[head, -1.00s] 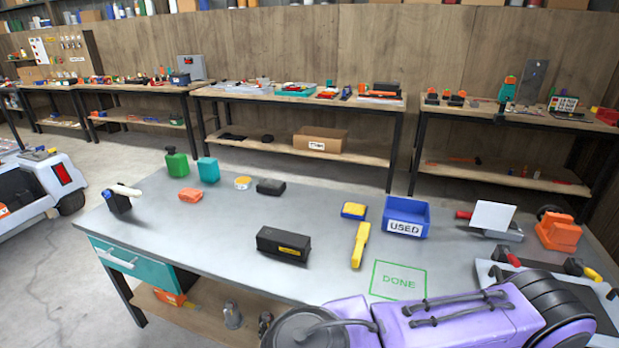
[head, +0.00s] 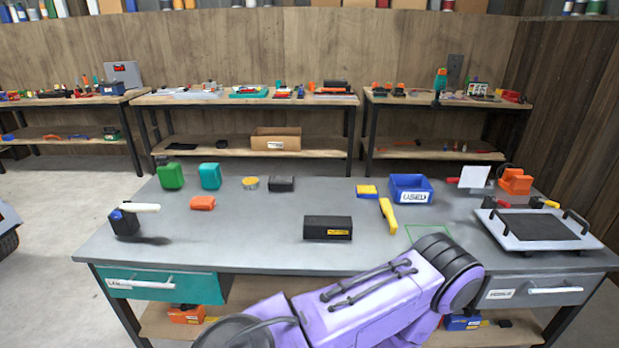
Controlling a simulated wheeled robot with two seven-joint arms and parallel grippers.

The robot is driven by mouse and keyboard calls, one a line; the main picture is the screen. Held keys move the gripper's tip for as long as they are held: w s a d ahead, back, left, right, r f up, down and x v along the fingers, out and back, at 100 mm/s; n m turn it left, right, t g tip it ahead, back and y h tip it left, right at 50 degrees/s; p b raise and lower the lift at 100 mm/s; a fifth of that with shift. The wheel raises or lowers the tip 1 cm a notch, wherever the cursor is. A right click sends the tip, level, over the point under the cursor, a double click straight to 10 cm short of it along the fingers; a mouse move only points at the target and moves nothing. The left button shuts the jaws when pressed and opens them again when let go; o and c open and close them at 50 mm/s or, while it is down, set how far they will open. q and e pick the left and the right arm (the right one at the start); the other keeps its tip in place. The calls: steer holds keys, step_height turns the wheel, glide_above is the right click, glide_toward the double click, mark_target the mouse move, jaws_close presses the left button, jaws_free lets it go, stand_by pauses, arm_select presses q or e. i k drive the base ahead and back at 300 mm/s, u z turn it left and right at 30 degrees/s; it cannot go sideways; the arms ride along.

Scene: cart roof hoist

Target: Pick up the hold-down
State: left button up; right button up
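I cannot tell for certain which object is the hold-down. On the grey workbench (head: 250,225) lie a black block with a yellow label (head: 328,228), a yellow tool (head: 388,214), and a black holder (head: 124,224) with a white bar (head: 139,208) across its top. A light tray with a black inset and dark handles (head: 490,222) lies at the right end. A purple arm link of mine crosses the bottom middle and hides part of the green square outline (head: 418,230). Neither of my grippers is visible.
Along the bench's back stand a green canister (head: 171,177), a teal container (head: 210,177), a blue USED bin (head: 411,188) and an orange part (head: 515,182). A white card (head: 473,177) stands nearby. Drawers (head: 160,284) sit below both ends. The bench's left-middle surface is mostly clear.

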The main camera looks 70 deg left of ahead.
mark_target(329, 227)
steer(key=u, duration=1.6)
